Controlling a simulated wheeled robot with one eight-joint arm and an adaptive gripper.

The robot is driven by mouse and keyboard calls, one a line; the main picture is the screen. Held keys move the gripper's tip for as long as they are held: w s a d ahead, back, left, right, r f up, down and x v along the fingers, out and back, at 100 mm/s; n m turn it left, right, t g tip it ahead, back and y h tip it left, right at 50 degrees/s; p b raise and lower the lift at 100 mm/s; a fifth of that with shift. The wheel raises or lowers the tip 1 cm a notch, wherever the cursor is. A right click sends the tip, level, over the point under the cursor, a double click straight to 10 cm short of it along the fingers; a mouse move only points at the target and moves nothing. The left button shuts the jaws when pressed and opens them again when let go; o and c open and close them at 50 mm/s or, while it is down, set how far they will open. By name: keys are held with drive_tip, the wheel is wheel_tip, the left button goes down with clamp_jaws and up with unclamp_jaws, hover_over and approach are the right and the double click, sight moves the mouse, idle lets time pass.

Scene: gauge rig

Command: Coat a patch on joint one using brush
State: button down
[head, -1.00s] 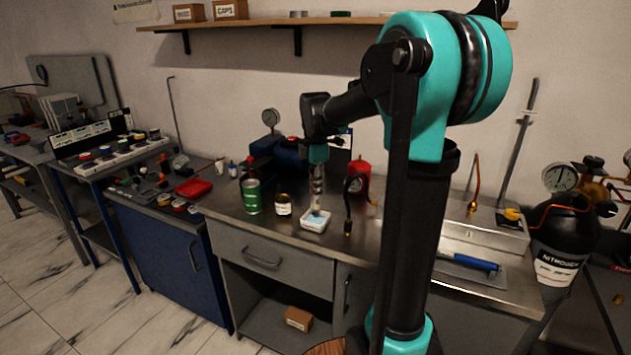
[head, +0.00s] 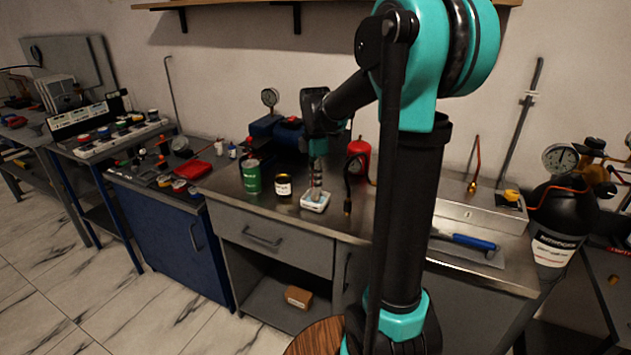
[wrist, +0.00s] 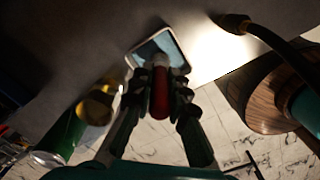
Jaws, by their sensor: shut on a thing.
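My gripper (wrist: 158,92) is shut on a brush with a red handle (wrist: 159,93). In the head view my gripper (head: 317,178) points down over a small white tray (head: 325,205) with pale blue inside. The brush's lower end is at or just above the tray; contact cannot be told. The bristles are hidden. The tray also shows in the wrist view (wrist: 136,62), beyond the fingers. A dark hose with a brass end (head: 348,207) stands just right of the tray. Which fitting is joint one cannot be told.
A red cylinder (head: 359,154) is behind. Bare bench shows in front of the jar.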

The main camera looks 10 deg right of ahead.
drive_tip(key=shift+f, duration=0.55)
idle(1.6)
drive_tip(key=shift+r, duration=3.5)
